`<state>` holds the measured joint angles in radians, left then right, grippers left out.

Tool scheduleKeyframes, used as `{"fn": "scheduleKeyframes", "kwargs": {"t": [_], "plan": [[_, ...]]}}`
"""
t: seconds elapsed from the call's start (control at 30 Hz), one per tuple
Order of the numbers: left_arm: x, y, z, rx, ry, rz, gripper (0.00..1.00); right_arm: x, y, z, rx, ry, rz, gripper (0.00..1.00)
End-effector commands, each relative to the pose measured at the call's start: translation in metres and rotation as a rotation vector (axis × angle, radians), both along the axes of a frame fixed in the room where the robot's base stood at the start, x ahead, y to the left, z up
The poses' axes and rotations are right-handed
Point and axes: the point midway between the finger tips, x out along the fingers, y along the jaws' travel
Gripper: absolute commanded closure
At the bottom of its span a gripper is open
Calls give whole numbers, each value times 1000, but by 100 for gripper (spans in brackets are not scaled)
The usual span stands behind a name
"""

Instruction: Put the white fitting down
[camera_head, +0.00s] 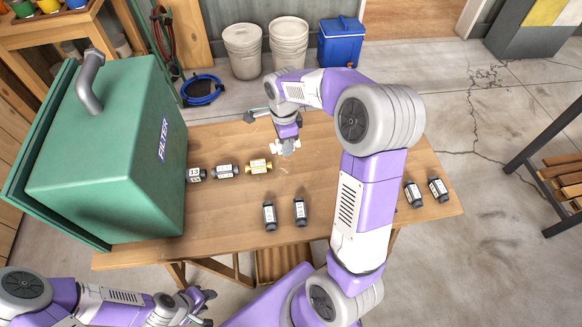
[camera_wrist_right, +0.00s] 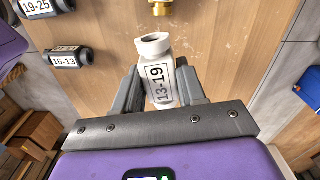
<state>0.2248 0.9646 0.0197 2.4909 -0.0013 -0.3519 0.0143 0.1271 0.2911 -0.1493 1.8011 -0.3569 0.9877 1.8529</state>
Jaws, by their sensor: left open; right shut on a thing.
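The white fitting (camera_wrist_right: 157,70) carries a label reading 13-19 and sits between the fingers of my right gripper (camera_wrist_right: 160,90) in the wrist view. My right gripper is shut on it. In the head view the white fitting (camera_head: 287,149) shows under my right gripper (camera_head: 286,140), over the back middle of the wooden table (camera_head: 330,135). I cannot tell whether it touches the tabletop. My left gripper (camera_head: 203,302) is open and empty, in front of the table at the lower left.
More dark fittings (camera_head: 269,215) are at the front and right end (camera_head: 413,193). A green FILTER box (camera_head: 115,160) fills the table's left end.

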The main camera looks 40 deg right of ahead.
Motion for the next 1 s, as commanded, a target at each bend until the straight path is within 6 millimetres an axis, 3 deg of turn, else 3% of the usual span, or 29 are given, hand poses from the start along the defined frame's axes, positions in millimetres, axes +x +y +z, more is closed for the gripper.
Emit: {"fn": "scheduleKeyframes", "kwargs": {"t": [0.17, 0.8, 1.0], "plan": [[0, 0, -5, 0, 0, 0, 57, -6, -18, -1, 1, -1, -141, 91], [0, 0, -37, 0, 0, 0, 57, -6, -18, -92, 1, 0, -144, 91], [0, 0, -36, 0, 0, 0, 57, -6, -18, -95, 1, -2, -143, 91]]}}
